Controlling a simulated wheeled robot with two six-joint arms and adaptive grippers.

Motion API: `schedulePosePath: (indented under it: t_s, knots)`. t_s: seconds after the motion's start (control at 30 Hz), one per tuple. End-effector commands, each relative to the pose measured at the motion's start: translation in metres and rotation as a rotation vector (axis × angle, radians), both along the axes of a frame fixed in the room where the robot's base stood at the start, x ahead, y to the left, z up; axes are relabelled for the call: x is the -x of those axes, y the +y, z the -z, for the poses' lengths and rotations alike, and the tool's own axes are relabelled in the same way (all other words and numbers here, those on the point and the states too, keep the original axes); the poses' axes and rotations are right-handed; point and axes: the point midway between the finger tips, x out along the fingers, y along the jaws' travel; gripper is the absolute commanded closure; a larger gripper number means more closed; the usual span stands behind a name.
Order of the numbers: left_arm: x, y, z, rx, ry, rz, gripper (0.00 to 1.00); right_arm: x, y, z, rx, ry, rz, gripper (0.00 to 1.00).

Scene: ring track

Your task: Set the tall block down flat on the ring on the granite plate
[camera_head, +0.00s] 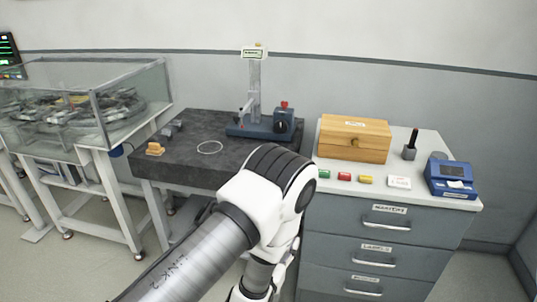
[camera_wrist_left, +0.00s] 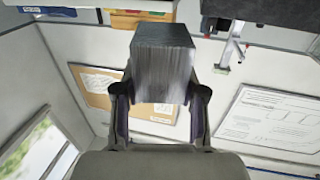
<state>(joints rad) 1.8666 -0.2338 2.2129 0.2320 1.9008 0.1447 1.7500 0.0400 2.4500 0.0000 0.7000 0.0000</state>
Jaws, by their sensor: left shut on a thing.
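The tall block (camera_wrist_left: 163,62) is a grey metal block with brushed sides in the left wrist view. My left gripper (camera_wrist_left: 160,98) is shut on it, one finger on each side. The ring (camera_head: 209,147) is a thin pale circle lying on the dark granite plate (camera_head: 190,170) in the head view, and nothing shows on it. My left arm crosses the lower middle of the head view, in front of the plate's right front corner. The block and the left gripper cannot be made out in the head view. My right gripper is in neither view.
A blue-based measuring stand (camera_head: 258,125) stands at the plate's back right. An orange piece (camera_head: 154,149) and small grey pieces (camera_head: 170,128) lie at its left. A wooden box (camera_head: 353,137) and blue device (camera_head: 450,178) sit on the drawer cabinet (camera_head: 384,240). A glass-walled case (camera_head: 85,95) stands left.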

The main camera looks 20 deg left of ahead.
Motion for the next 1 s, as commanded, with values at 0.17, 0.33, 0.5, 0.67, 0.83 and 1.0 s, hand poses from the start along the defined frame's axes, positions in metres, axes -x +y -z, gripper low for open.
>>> schedulePosePath:
  t_s: [0.17,0.33,0.5,0.67,0.83,1.0]
  knots:
    - [-0.018,-0.001,0.021,0.003,-0.005,0.025,1.00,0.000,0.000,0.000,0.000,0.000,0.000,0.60]
    - [-0.053,0.023,0.017,0.003,-0.009,0.006,1.00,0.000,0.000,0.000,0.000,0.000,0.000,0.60]
    - [-0.092,0.067,-0.007,0.003,-0.012,-0.042,1.00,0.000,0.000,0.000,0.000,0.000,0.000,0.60]
    - [-0.124,0.127,-0.049,0.005,-0.012,-0.121,1.00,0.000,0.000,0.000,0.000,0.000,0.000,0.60]
    - [-0.133,0.176,-0.084,0.004,-0.007,-0.203,1.00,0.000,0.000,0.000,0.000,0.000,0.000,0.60]
    - [-0.133,0.187,-0.096,0.001,-0.003,-0.224,1.00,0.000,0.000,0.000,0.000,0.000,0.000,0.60]
